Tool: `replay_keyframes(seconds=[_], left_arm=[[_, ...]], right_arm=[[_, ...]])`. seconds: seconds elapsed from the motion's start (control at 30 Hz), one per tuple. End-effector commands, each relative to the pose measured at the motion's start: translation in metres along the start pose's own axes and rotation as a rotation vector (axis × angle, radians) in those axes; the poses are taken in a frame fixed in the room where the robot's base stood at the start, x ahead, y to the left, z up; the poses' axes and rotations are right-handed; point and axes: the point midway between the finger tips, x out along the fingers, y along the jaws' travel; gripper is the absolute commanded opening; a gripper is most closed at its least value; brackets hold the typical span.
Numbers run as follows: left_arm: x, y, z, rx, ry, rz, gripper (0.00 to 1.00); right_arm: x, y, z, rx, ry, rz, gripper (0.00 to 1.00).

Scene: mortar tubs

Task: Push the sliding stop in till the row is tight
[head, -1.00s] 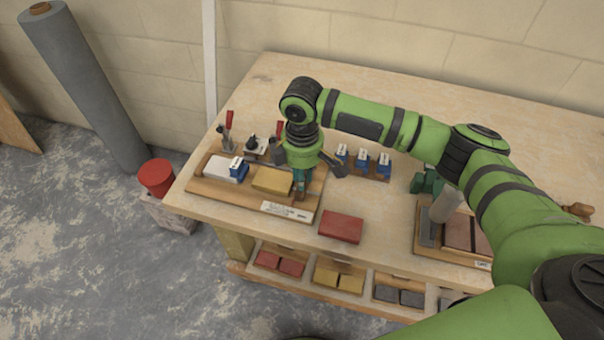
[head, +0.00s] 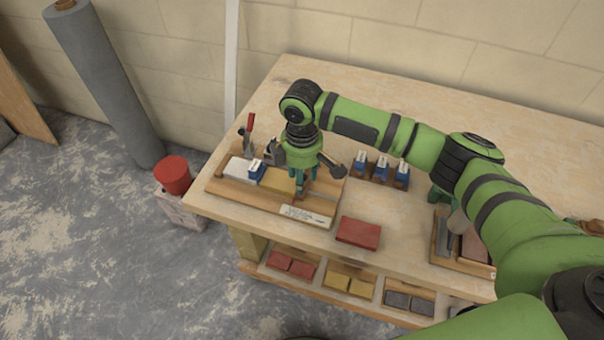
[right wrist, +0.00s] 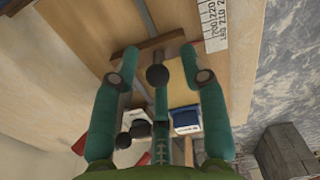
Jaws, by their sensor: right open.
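A wooden tray with a white scale label (head: 307,216) lies at the bench's left end. In it stand, left to right, a white block (head: 238,168), a blue block with a white top (head: 256,170) and a yellow block (head: 277,180). My right gripper (head: 302,188) is over the tray at the yellow block's right end, open and pointing down. In the right wrist view, a wooden crossbar (right wrist: 150,48), seemingly the sliding stop, lies beyond my spread fingers (right wrist: 158,80). I cannot tell whether it touches the yellow block (right wrist: 182,90) or my fingers. My left gripper is out of view.
A red-handled clamp (head: 250,125) stands behind the tray. A red block (head: 358,232) lies on the bench to its right, and several blue blocks (head: 381,170) stand in a row behind. A red bucket (head: 172,175) stands off the bench's left edge.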

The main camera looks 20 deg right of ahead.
Motion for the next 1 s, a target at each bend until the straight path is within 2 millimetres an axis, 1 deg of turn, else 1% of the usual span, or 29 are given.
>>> replay_keyframes(seconds=[0.03, 0.13, 0.23, 0.5, 0.6, 0.7, 0.83, 1.0], left_arm=[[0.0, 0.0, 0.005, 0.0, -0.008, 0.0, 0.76], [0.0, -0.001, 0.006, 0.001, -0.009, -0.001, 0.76], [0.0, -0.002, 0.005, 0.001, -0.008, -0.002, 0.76], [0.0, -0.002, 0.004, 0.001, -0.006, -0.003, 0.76], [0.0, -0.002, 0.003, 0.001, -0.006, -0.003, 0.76], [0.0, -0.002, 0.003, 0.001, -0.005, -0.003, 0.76], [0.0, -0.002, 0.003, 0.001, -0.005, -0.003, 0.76], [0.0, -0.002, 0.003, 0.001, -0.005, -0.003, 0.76]], right_arm=[[0.0, 0.0, 0.001, 0.001, -0.001, 0.0, 0.44], [-0.006, 0.0, 0.0, 0.0, 0.0, 0.0, 0.44], [-0.019, 0.0, 0.0, 0.0, 0.0, 0.001, 0.44], [-0.077, 0.0, -0.001, -0.001, 0.002, 0.004, 0.44], [-0.095, 0.0, -0.002, -0.001, 0.001, 0.003, 0.44], [-0.109, -0.001, -0.002, -0.001, 0.001, 0.002, 0.44], [-0.118, -0.001, -0.002, -0.002, 0.0, 0.001, 0.44], [-0.121, -0.001, -0.002, -0.001, -0.001, 0.001, 0.44]])
